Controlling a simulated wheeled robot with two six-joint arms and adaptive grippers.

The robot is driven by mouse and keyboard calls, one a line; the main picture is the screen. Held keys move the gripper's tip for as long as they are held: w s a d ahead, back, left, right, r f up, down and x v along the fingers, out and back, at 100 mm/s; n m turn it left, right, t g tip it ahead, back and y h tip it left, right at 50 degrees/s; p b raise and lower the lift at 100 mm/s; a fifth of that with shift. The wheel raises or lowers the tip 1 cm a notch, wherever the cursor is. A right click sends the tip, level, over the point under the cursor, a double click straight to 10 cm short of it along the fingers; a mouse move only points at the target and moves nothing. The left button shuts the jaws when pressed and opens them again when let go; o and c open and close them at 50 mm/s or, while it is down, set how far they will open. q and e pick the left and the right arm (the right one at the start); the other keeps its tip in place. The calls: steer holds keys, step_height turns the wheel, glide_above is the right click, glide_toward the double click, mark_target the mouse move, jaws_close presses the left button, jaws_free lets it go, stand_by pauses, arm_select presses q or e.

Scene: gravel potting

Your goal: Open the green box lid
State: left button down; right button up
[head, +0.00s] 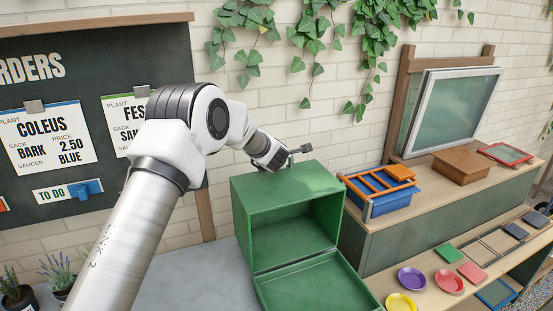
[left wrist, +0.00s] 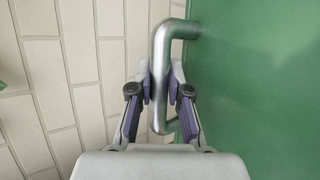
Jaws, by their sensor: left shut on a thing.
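The green box (head: 240,230) stands open toward me on the grey surface, its dark green inside showing in the head view. A shallow rimmed green part (head: 311,283) extends from its lower front edge; I cannot tell which part is the lid. My left gripper (head: 290,155) is at the upper back of the box. In the left wrist view, a metal handle (left wrist: 161,50) is fixed to a green face (left wrist: 260,90), and my left gripper (left wrist: 160,85) is shut on it. My right gripper is not in view.
A brick wall is close behind the box. To the right, a counter holds a blue crate with an orange rack (head: 380,192), a brown box (head: 460,166) and a framed panel. Coloured saucers (head: 411,279) lie on a lower shelf. Potted plants (head: 62,278) stand at left.

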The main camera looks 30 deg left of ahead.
arm_select(q)
steer(key=shift+w+a+f, duration=0.1)
steer(key=shift+f, duration=0.05)
steer(key=c, duration=1.1)
jaws_free()
steer(key=v, duration=1.2)
